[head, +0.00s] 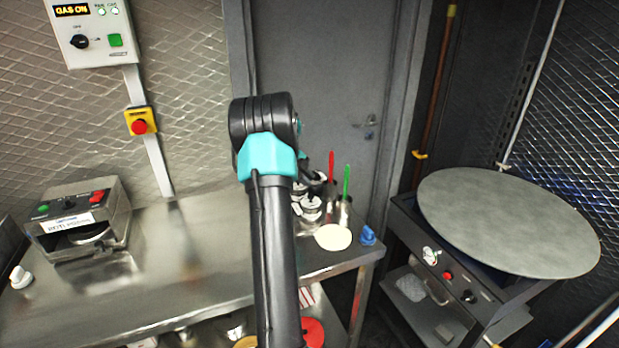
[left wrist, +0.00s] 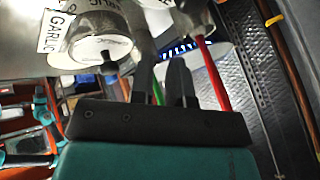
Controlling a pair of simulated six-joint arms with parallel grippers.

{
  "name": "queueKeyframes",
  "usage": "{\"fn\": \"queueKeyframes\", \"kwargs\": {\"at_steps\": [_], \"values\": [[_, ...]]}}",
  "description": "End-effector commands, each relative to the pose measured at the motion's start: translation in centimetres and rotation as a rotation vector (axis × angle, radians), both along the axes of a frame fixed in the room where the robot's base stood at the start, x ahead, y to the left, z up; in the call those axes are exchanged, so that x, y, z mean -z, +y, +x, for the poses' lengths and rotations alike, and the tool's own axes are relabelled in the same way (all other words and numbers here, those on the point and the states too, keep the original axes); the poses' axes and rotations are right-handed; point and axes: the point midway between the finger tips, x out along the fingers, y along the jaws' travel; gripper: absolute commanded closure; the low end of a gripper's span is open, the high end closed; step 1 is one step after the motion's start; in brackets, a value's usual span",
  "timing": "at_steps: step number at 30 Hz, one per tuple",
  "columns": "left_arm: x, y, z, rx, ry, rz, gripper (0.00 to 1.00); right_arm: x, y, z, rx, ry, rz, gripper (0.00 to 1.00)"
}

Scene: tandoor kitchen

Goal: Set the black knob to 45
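Several black knobs show in the head view. One black knob (head: 79,42) is on the white gas panel (head: 97,22) on the wall. Another small black knob (head: 468,297) is on the front of the round-plate stove (head: 445,280). A dark knob also seems to sit between the buttons of the roti machine (head: 84,215); no scale is readable. My left arm rises in the middle and largely hides its gripper near the jars. In the left wrist view, the left gripper (left wrist: 163,75) shows two separated fingers with nothing held between them. My right gripper is out of view.
Garlic-labelled jars (left wrist: 97,38) and a red-handled tool (left wrist: 213,75) are close around my left gripper. A cream disc (head: 333,237) and a blue object (head: 368,236) lie at the right end of the steel counter (head: 190,270). A red emergency button (head: 140,127) is on the wall.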

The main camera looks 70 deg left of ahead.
Motion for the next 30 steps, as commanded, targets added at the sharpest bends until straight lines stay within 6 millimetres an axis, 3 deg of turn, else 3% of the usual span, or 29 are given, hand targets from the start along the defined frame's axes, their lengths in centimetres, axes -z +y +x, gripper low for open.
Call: {"fn": "queueKeyframes", "kwargs": {"at_steps": [5,15,24,30], "values": [[-0.9,1.4,0.4,-0.059,0.024,-0.038,0.67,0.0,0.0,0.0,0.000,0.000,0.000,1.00],[-4.9,6.7,1.5,-0.373,0.146,-0.202,0.36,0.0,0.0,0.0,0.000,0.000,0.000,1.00],[-8.8,10.5,1.8,-0.730,0.242,-0.324,0.36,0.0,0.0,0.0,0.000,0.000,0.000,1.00],[-10.3,11.5,1.7,-0.873,0.268,-0.364,0.36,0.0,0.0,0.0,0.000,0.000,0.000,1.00]]}}
